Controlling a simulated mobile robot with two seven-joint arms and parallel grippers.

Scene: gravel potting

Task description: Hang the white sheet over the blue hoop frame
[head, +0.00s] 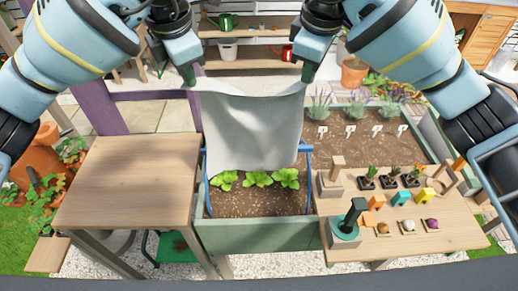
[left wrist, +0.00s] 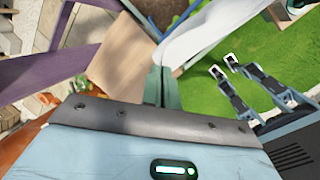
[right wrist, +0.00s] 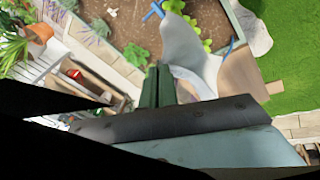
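The white sheet (head: 252,128) hangs stretched between my two grippers, its top edge sagging a little and its lower edge near the lettuces. My left gripper (head: 190,82) is shut on its upper left corner, and my right gripper (head: 307,78) on its upper right corner. The sheet also shows in the left wrist view (left wrist: 200,32) and in the right wrist view (right wrist: 182,45). The blue hoop frame (head: 308,170) stands over the planter bed; its right leg and part of its left leg show at the sheet's sides. The sheet hides most of the frame, so I cannot tell whether they touch.
Green lettuces (head: 258,179) grow in the planter (head: 262,236) below the sheet. A bare wooden table (head: 130,180) stands at the left. A wooden table (head: 450,232) with seedlings, blocks and a dark green tool stands at the right. Shelves (head: 250,64) are behind.

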